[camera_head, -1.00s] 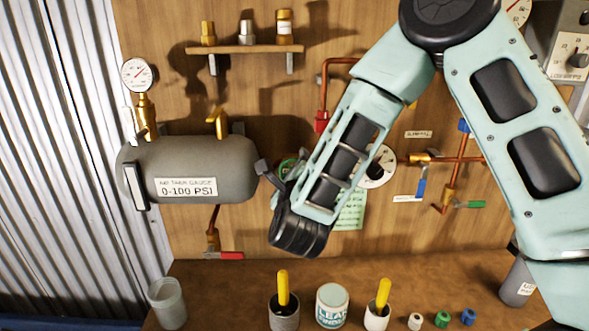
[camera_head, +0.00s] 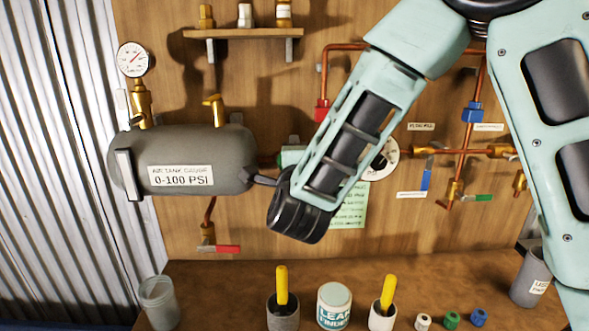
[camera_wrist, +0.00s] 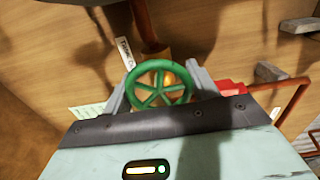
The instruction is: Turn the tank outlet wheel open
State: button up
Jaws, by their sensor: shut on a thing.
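A green spoked handwheel (camera_wrist: 159,66) shows in the wrist view in front of a brass fitting. Its rim sits between the two fingers of my gripper (camera_wrist: 158,84), one finger at each side, and the gripper is shut on it. In the head view my gripper (camera_head: 262,179) is beside the right end of the grey air tank (camera_head: 230,150), mostly hidden by my wrist. A green part (camera_head: 292,155) shows just behind it; most of the wheel is hidden there.
A gauge (camera_head: 133,60) stands on the tank, and a red-handled valve (camera_head: 226,249) hangs below. Copper pipes with a blue-handled valve (camera_head: 426,178) and a green-handled valve (camera_head: 478,198) are at the right. The bench (camera_head: 240,285) holds several cups and a leak finder tub (camera_head: 334,305).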

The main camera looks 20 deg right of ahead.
jog(key=n+b, duration=0.1)
jog(key=n, duration=0.2)
jog(key=shift+a+n+b, duration=0.1)
jog(key=shift+n+b, duration=0.2)
jog(key=shift+b, duration=0.05)
jog(key=shift+n+b, duration=0.55)
jog(key=shift+n, duration=1.15)
jog(key=o, duration=1)
jog(key=shift+c, duration=0.2)
jog(key=shift+r, duration=0.1)
jog(key=shift+s, duration=0.1)
jog(key=b+v, duration=0.4)
jog(key=v, duration=1.3)
jog(key=shift+s, duration=0.15)
